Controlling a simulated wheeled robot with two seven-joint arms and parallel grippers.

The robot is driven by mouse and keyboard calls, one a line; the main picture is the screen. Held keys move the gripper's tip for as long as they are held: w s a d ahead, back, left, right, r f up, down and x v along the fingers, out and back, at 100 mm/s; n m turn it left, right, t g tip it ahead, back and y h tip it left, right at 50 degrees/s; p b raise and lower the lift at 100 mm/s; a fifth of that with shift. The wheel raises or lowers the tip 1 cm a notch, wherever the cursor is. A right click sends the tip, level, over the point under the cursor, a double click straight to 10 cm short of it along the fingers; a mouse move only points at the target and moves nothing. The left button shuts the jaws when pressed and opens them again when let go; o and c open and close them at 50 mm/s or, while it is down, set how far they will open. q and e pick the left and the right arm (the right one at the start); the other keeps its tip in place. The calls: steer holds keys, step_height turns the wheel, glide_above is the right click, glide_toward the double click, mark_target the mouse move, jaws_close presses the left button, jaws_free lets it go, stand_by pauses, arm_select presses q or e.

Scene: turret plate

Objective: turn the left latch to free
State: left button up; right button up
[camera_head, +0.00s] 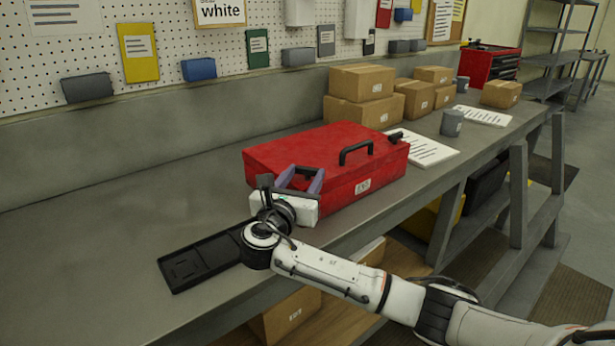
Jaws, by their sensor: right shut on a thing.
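A red toolbox (325,155) sits on the grey workbench, with a black handle (355,152) on its lid. One dark latch (395,137) shows at the lid's right end. My right gripper (304,175) is at the left part of the toolbox, with its purple-grey fingers over the lid's front edge. The fingers are shut on a small dark part there, at the left latch's place. The gripper's body and fingers hide most of that latch, so its turn cannot be read. My left gripper is not in view.
A black flat tray (190,268) lies on the workbench (130,215) beside my right wrist. Papers (428,152), a grey cup (451,122) and cardboard boxes (360,112) stand beyond the toolbox. The bench is clear to the left.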

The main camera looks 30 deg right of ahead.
steer(key=g, duration=0.1)
steer(key=m+h, duration=0.1)
steer(key=m+g, duration=0.1)
steer(key=shift+w+a+g+h, duration=0.25)
steer(key=shift+w+g+h, duration=0.05)
steer(key=shift+h, duration=0.1)
steer(key=shift+w+f+m+g+h+b, duration=0.15)
steer(key=shift+m+g+h+b, duration=0.35)
steer(key=shift+m+g+b, duration=0.55)
steer(key=g+b, duration=0.1)
steer(key=m+g+b, duration=0.1)
steer(key=g+b, duration=0.1)
steer(key=m+g+h+b, duration=0.1)
steer(key=g, duration=0.1)
steer(key=shift+w+m, duration=0.25)
steer(key=shift+w, duration=0.1)
steer(key=shift+r+g+b, duration=0.2)
steer(key=shift+g+b, duration=0.05)
steer(key=shift+b, duration=0.25)
steer(key=shift+m, duration=0.3)
steer(key=o, duration=1.1)
steer(key=shift+d, duration=0.1)
steer(key=shift+c, duration=0.2)
